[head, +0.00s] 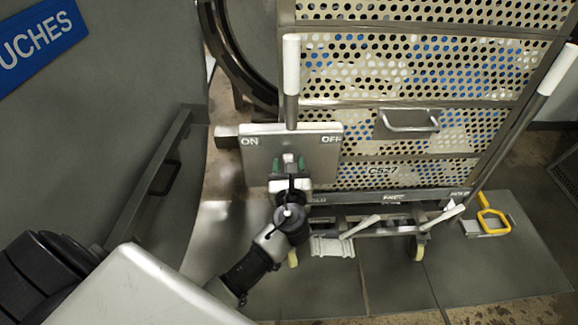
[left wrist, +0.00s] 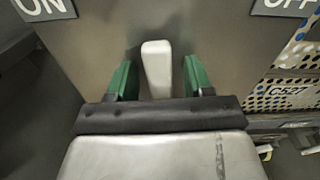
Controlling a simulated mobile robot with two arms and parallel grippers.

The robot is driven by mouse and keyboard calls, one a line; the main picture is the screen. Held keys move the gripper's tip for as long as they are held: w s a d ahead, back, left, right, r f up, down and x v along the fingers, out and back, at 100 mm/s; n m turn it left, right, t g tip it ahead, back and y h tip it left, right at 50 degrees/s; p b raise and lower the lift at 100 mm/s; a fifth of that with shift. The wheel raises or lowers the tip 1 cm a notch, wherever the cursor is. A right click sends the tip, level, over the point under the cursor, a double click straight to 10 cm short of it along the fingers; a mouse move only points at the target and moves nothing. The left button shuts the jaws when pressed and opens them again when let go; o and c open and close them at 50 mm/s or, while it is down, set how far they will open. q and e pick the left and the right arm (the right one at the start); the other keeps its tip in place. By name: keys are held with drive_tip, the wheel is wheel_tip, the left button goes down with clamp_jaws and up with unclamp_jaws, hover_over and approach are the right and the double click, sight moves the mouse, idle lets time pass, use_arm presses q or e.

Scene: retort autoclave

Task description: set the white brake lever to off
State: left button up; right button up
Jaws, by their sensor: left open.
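The white brake lever (head: 288,158) stands up in front of a grey plate (head: 318,155) marked ON at its left and OFF at its right. In the left wrist view the lever (left wrist: 158,68) is a blunt white bar, near upright, between the two labels and a little nearer ON. My left gripper (head: 287,168) is open with its green fingertips on either side of the lever. In the left wrist view the gripper (left wrist: 153,80) shows a gap on both sides of it. The lever's lower end is hidden behind the gripper. My right gripper is not in view.
A perforated cart (head: 400,60) stands behind and right of the plate, with a white-tipped upright handle (head: 291,65) just behind the plate. A grey door (head: 110,130) with a long bar fills the left. A yellow handle (head: 492,215) lies low at the right.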

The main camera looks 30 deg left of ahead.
use_arm(q)
drive_tip(key=v, duration=1)
drive_tip(key=shift+s+d, duration=0.25)
drive_tip(key=shift+s, duration=0.05)
drive_tip(key=shift+f, duration=0.1)
